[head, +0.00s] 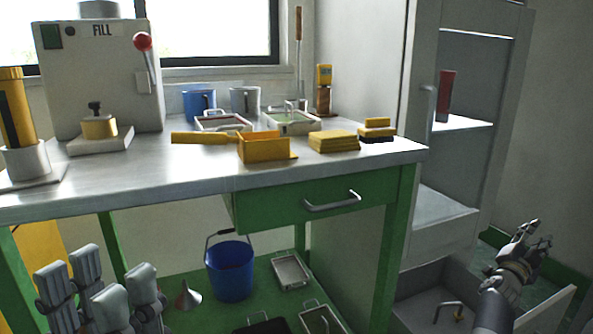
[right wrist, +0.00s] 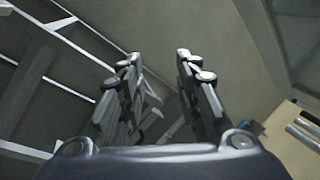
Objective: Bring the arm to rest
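My right gripper (head: 532,240) is at the right of the head view, held up in front of the cabinet's lower right side. In the right wrist view its fingers (right wrist: 162,64) stand apart with nothing between them. My left gripper (head: 98,278) is at the lower left of the head view, in front of the bench. Its grey fingers point up and are spread, with no object visible between them. Both grippers are apart from the objects on the bench.
The green bench's metal top (head: 205,181) holds a FILL machine (head: 103,75), a yellow mould box (head: 262,147), yellow blocks (head: 333,142) and mugs (head: 198,103). A blue bucket (head: 230,272) stands on the lower shelf. An open cabinet drawer (head: 420,302) lies near my right arm.

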